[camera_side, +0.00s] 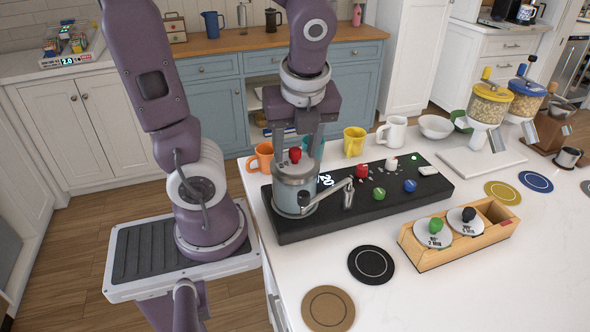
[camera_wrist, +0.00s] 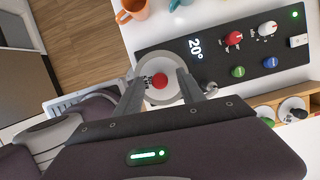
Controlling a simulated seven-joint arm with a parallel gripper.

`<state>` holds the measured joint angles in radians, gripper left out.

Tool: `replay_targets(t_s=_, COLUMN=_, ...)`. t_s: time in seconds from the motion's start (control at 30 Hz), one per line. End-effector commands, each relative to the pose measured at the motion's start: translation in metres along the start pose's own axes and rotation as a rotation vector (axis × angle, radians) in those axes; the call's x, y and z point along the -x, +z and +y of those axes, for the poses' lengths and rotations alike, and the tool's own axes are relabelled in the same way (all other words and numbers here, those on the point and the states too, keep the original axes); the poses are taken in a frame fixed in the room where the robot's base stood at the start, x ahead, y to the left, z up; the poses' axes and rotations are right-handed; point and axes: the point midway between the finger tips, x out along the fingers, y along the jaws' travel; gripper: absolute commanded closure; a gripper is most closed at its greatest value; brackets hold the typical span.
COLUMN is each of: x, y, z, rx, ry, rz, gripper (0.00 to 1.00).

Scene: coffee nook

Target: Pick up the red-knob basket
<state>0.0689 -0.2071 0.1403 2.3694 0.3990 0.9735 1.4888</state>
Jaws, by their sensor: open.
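A round red knob (camera_side: 295,155) sits on top of a grey cylindrical vessel (camera_side: 292,196) with a side lever, at the left end of the black platform. In the wrist view the same red knob (camera_wrist: 159,81) lies in the middle of a pale round top (camera_wrist: 148,70). I take this as the red-knob basket; its body below the knob is hidden. My gripper (camera_side: 297,147) points down over the vessel, open, with one finger on each side of the knob. In the wrist view my gripper (camera_wrist: 161,83) straddles the knob, and contact cannot be told.
The black platform (camera_side: 350,213) also carries a red-topped piece (camera_side: 361,171), a white piece (camera_side: 391,164), and green and blue knobs. A wooden box (camera_side: 455,259) holds green-knobbed and black-knobbed discs. Cups stand close behind the vessel. The counter's front right is clear.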

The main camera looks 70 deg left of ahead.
Motion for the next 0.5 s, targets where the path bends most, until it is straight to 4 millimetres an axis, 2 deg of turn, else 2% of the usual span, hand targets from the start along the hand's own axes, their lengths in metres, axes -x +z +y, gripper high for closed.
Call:
replay_targets(t_s=0.23, x=-0.0030, y=-0.0002, z=0.0001, rx=0.002, ry=-0.001, rz=0.001, gripper=0.56)
replay_targets(t_s=0.43, x=-0.0028, y=-0.0002, z=0.0000, rx=0.002, ry=-0.002, rz=0.001, gripper=0.95)
replay_targets(t_s=0.47, x=-0.0028, y=-0.0002, z=0.0000, rx=0.002, ry=-0.002, rz=0.001, gripper=1.00)
replay_targets(t_s=0.5, x=-0.0027, y=-0.0002, z=0.0000, rx=0.002, ry=-0.002, rz=0.001, gripper=1.00)
